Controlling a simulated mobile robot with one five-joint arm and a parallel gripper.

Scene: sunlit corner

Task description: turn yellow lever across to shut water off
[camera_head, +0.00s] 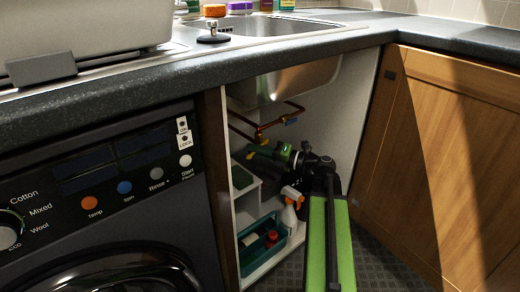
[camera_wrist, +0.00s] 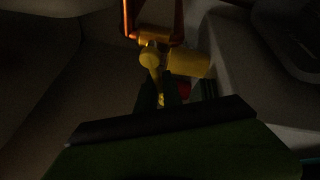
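The yellow lever (camera_wrist: 154,66) hangs from a brass valve (camera_wrist: 188,62) on a copper pipe in the dim wrist view. It points down toward my gripper (camera_wrist: 158,92), with its lower end between the two dark green fingers. It is too dark to tell whether they press on it. In the head view the brass valve (camera_head: 259,135) shows small inside the under-sink cabinet. My gripper (camera_head: 262,152) reaches in just below it, and the lever is not clear there.
Below are a teal caddy (camera_head: 290,240) and a spray bottle with an orange trigger (camera_head: 291,194). The sink bowl (camera_head: 300,78) hangs above. A washing machine (camera_head: 90,220) stands left, a wooden door (camera_head: 440,150) right.

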